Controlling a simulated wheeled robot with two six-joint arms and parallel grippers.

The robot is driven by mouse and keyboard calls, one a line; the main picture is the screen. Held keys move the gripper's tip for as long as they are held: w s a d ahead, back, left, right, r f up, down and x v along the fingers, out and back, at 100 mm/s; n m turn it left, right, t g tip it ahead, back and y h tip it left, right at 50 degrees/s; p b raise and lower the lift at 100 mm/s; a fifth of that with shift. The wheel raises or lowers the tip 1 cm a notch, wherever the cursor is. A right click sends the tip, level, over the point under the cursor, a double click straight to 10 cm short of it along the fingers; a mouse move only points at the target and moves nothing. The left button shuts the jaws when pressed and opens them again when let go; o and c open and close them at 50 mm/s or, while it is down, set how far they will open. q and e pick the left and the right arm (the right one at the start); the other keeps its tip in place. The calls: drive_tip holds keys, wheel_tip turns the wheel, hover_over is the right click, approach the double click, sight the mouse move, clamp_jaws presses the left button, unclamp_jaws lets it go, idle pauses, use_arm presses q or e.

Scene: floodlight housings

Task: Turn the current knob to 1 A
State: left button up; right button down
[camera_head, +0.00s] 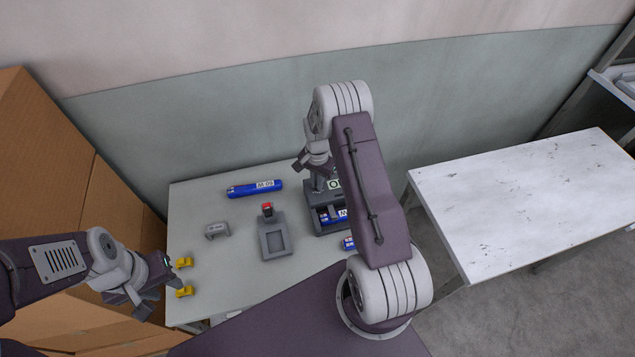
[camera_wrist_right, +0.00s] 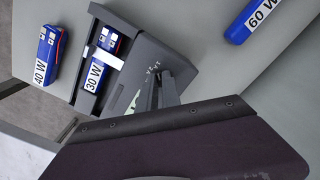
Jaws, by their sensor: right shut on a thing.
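The dark grey device (camera_head: 327,228) stands on the table behind my right arm. A blue 30 W pack (camera_wrist_right: 104,62) lies in its bay, under a white strap. Its top face carries small markings, with 1A and 2A legible in the right wrist view (camera_wrist_right: 150,55). My right gripper (camera_wrist_right: 167,98) points down onto that face beside the markings and is shut on the current knob, which the fingers hide. Its pointed setting cannot be read. My left gripper (camera_head: 152,290) hangs at the table's left edge near the yellow parts; its finger gap is unclear.
A blue 60 W pack (camera_head: 254,188) lies at the back. A blue 40 W pack (camera_wrist_right: 47,56) lies beside the device. A grey holder with a red top (camera_head: 275,239), a small grey part (camera_head: 217,230) and yellow pieces (camera_head: 184,262) stand on the table. A white table (camera_head: 525,195) is at right.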

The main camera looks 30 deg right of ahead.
idle(0.4)
drive_tip(key=c, duration=1.5)
unclamp_jaws()
drive_tip(key=shift+c, duration=0.2)
drive_tip(key=shift+r, duration=0.35)
wheel_tip(320, 180, up, 8)
drive_tip(key=b, duration=0.1)
drive_tip(key=shift+r, duration=0.2)
